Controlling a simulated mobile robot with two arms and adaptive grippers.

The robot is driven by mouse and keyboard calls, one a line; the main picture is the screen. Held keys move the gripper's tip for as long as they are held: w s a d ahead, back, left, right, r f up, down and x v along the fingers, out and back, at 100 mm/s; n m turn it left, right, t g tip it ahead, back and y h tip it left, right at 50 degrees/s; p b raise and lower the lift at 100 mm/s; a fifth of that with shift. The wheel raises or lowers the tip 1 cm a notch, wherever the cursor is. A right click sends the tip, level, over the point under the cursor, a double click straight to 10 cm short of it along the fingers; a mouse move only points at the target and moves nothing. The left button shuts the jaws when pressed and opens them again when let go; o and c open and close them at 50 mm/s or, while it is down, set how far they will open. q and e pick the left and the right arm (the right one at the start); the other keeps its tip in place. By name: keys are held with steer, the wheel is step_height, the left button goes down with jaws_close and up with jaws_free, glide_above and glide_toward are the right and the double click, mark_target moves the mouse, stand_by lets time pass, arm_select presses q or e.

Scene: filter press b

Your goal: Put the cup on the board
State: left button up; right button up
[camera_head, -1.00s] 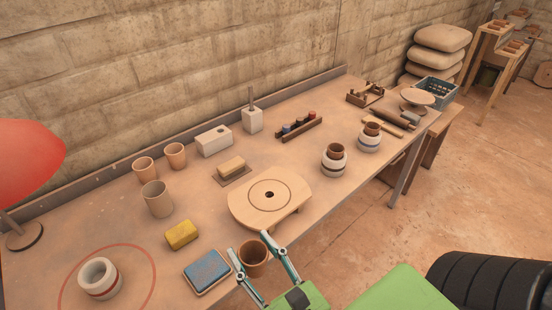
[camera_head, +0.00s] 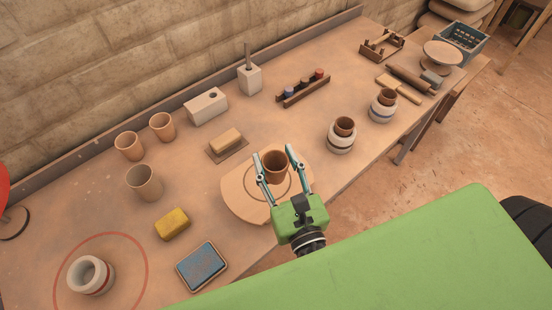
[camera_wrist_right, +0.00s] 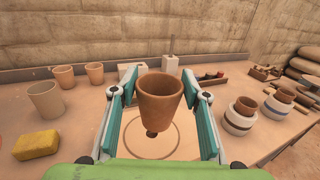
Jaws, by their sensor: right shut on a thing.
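The brown clay cup (camera_head: 275,166) is upright between the fingers of my right gripper (camera_head: 274,155), which is shut on it. In the right wrist view the cup (camera_wrist_right: 159,100) appears over the wooden board (camera_wrist_right: 133,138), with the board's dark centre hole just below its base. The round board (camera_head: 237,197) with a ring line lies on the workbench, partly hidden by the gripper and cup. Whether the cup's base touches the board is hard to tell. My left gripper is not in view.
A yellow sponge (camera_head: 172,224) and a blue pad (camera_head: 203,266) lie left of the board. Several clay cups, including a grey one (camera_head: 144,183), stand further left. A tan block (camera_head: 226,140) is behind the board; stacked pots (camera_head: 341,139) stand to its right.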

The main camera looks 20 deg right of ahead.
mark_target(276, 154)
steer(key=w+f+b, duration=0.1)
steer(key=f, duration=0.1)
steer(key=w+d+f+b, duration=0.1)
steer(key=w, duration=0.1)
steer(key=w+d+f+b, duration=0.1)
steer(key=w+f, duration=0.1)
steer(key=shift+w+f, duration=0.25)
steer(key=shift+f, duration=0.1)
steer(key=f+b, duration=0.2)
steer(key=f, duration=0.1)
steer(key=w+f+b, duration=0.1)
steer(key=b, duration=0.1)
steer(key=shift+w+d+f, duration=0.1)
steer(key=shift+d+f, duration=0.05)
steer(key=shift+d, duration=0.1)
steer(key=shift+f, duration=0.1)
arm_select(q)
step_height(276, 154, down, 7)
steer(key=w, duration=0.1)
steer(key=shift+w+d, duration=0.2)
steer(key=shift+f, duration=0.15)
arm_select(e)
steer(key=o, duration=1.1)
